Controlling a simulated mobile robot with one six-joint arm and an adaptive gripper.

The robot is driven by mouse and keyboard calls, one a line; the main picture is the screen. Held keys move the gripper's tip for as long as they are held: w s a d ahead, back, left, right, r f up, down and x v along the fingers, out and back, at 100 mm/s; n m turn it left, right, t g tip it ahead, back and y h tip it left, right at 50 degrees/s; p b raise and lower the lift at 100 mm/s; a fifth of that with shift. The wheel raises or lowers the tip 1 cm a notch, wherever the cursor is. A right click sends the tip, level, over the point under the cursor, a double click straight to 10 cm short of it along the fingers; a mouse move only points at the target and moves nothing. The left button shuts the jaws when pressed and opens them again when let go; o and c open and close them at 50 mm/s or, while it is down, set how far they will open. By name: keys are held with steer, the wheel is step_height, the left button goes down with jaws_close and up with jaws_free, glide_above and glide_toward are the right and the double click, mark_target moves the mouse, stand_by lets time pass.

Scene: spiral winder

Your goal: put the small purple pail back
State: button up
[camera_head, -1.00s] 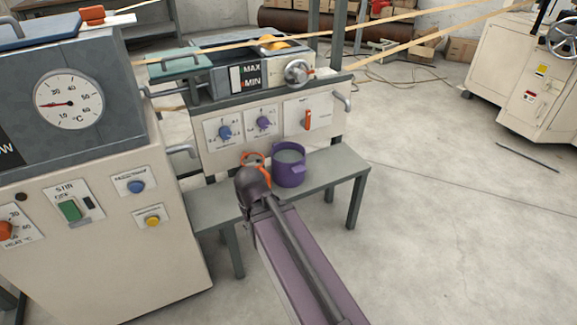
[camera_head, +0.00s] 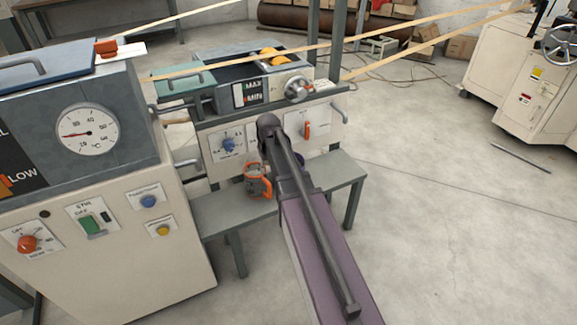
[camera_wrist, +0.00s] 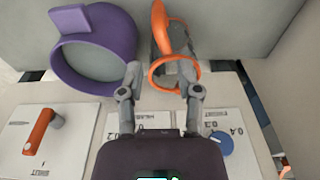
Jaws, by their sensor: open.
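The small purple pail (camera_wrist: 128,36) stands on the grey bench, with a side tab on its rim and something grey inside. In the head view my arm hides nearly all of it. My gripper (camera_wrist: 160,90) is open with nothing held. Its left finger is close to the pail's rim; I cannot tell whether they touch. In the head view this orange pot (camera_head: 258,181) stands on the bench, left of my arm.
The bench (camera_head: 235,212) stands before a machine with a knob panel (camera_head: 229,146). A larger heater cabinet with a dial (camera_head: 88,131) is at the left. Yellowish strands (camera_head: 420,39) cross above the machine. The floor at the right is largely clear.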

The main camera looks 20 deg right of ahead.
steer(key=w+d+r+p, duration=0.2)
steer(key=w+d+r, duration=0.1)
steer(key=w+d, duration=0.2)
steer(key=shift+w+d+r+t, duration=0.2)
steer(key=shift+w+r+t, duration=0.1)
steer(key=shift+w, duration=0.05)
steer(key=shift+f, duration=0.1)
steer(key=f+b, duration=0.5)
steer(key=w+f+b, duration=0.1)
steer(key=f+b, duration=0.2)
steer(key=shift+w+f, duration=0.1)
steer(key=shift+f, duration=0.1)
stand_by(0.6)
steer(key=shift+w+f+b, duration=0.15)
steer(key=shift+f+b, duration=1.15)
steer(key=shift+b, duration=0.1)
steer(key=shift+w+f+b, duration=0.1)
steer(key=shift+f+b, duration=1.2)
steer(key=shift+b, duration=0.05)
jaws_close()
